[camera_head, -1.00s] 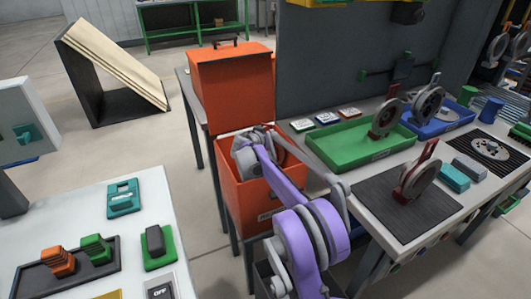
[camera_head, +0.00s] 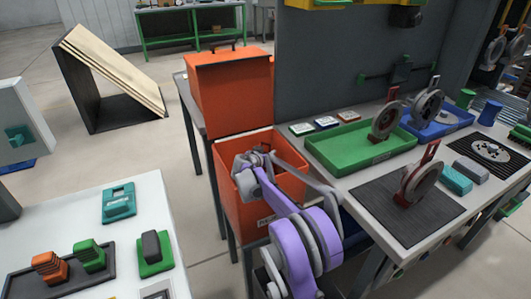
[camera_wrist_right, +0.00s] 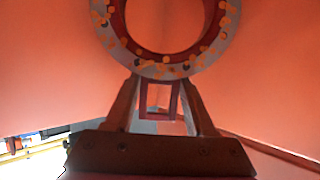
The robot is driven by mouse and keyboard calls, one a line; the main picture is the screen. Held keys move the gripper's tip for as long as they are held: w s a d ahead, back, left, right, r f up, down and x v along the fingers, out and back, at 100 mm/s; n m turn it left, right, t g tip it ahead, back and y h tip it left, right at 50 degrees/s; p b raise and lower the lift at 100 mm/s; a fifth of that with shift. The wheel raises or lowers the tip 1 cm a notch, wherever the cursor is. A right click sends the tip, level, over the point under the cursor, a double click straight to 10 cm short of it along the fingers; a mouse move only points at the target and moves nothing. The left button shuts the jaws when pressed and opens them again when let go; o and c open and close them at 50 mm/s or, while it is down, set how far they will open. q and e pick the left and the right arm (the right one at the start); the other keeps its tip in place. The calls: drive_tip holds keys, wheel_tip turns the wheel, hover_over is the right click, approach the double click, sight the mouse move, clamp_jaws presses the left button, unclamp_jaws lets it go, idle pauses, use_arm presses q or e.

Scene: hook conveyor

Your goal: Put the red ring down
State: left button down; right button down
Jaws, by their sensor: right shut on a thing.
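My right gripper (camera_wrist_right: 160,98) is shut on the red ring (camera_wrist_right: 166,70), seen at the top of the right wrist view. The ring is a grey, spotted band with a red inner lining, held upright by its red stem between the fingers. Orange walls surround it there. In the head view my right gripper (camera_head: 250,163) reaches down into the open orange bin (camera_head: 238,208). The ring is hidden there by the wrist and bin. Whether the ring touches the bin floor cannot be told. My left gripper is not in view.
The bin's raised orange lid (camera_head: 232,92) stands behind it. On the right, a bench carries a green tray (camera_head: 345,152) with a ring, a blue tray (camera_head: 440,128), and a dark mat (camera_head: 385,205) with another ring. A white table (camera_head: 75,210) is at left.

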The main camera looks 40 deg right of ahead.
drive_tip(key=shift+f, duration=0.45)
drive_tip(key=shift+c, duration=1.2)
unclamp_jaws()
drive_tip(key=shift+a+f, duration=0.1)
drive_tip(key=shift+r, duration=0.45)
drive_tip(key=p+v, duration=0.1)
drive_tip(key=v, duration=0.6)
drive_tip(key=shift+s+r+p, duration=0.15)
drive_tip(key=shift+r+p, duration=0.15)
drive_tip(key=shift+r, duration=0.05)
drive_tip(key=shift+a, duration=0.1)
